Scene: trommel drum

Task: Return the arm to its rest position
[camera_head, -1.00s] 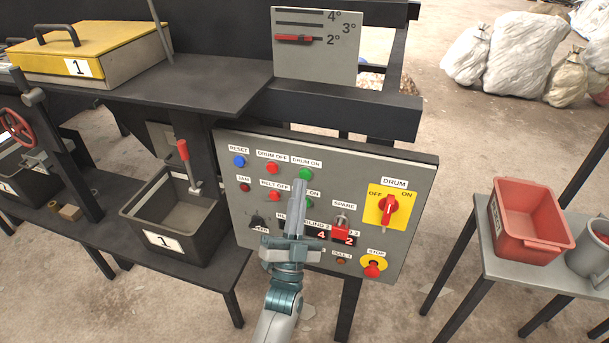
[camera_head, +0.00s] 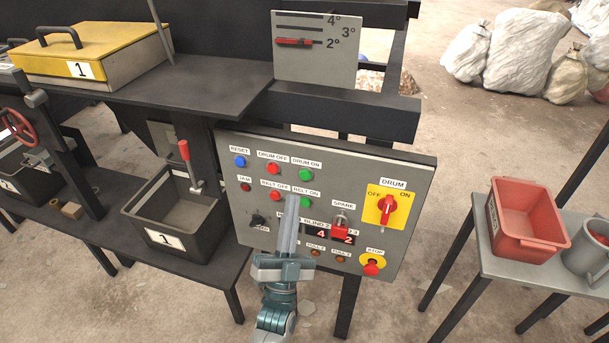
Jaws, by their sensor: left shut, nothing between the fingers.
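My left gripper (camera_head: 291,203) is in front of the grey control panel (camera_head: 405,165), its fingers shut and empty. The fingers hide part of the lower label row. The green DRUM ON button (camera_head: 306,175) and red BELT OFF button (camera_head: 275,196) show clear of the gripper. The red DRUM switch (camera_head: 386,210) sits on a yellow plate between OFF and ON. My right gripper is not in view.
A black bin (camera_head: 150,238) marked 1 stands left of the panel, with a red-handled lever (camera_head: 189,165) behind it. A red tub (camera_head: 527,239) and a grey mug (camera_head: 588,260) stand on a small table at right. Open floor lies between panel and table.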

